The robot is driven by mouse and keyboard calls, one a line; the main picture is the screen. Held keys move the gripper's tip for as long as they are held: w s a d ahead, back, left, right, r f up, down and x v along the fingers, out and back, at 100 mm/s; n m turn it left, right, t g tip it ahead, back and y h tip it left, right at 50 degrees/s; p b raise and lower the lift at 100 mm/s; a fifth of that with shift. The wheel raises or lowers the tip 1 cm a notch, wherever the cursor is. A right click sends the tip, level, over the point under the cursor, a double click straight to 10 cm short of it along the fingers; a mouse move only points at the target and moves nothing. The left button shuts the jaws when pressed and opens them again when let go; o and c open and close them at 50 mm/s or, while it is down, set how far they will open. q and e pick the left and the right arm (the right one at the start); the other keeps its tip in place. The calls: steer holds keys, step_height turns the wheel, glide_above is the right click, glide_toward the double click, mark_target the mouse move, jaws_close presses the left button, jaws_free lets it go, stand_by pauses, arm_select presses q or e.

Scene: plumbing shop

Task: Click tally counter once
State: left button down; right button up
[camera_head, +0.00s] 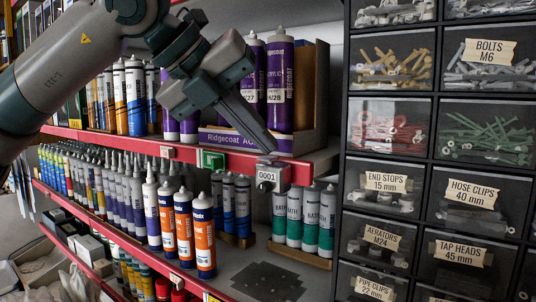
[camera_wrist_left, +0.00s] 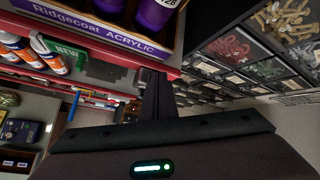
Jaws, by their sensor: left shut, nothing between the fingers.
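The tally counter (camera_head: 268,178) is a small grey metal box fixed at the red front edge of the shelf, near its right end. Its window reads 0001. My left gripper (camera_head: 268,148) reaches in from the upper left, angled down, with its fingers shut and empty. The fingertips are right at the top of the counter; I cannot tell whether they touch it. My right gripper is in neither view.
A purple Ridgecoat carton (camera_head: 308,95) with tubes stands on the shelf behind the gripper. A green sign (camera_head: 211,160) hangs on the shelf edge to the left. Several tubes (camera_head: 311,220) stand below the counter. A rack of labelled drawers (camera_head: 430,160) is to the right.

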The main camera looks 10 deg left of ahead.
arm_select(q)
steer(key=shift+r+p, duration=0.35)
steer(key=shift+r, duration=0.55)
step_height(320, 180, up, 6)
steer(key=p, duration=0.3)
stand_by(0.3)
stand_by(0.7)
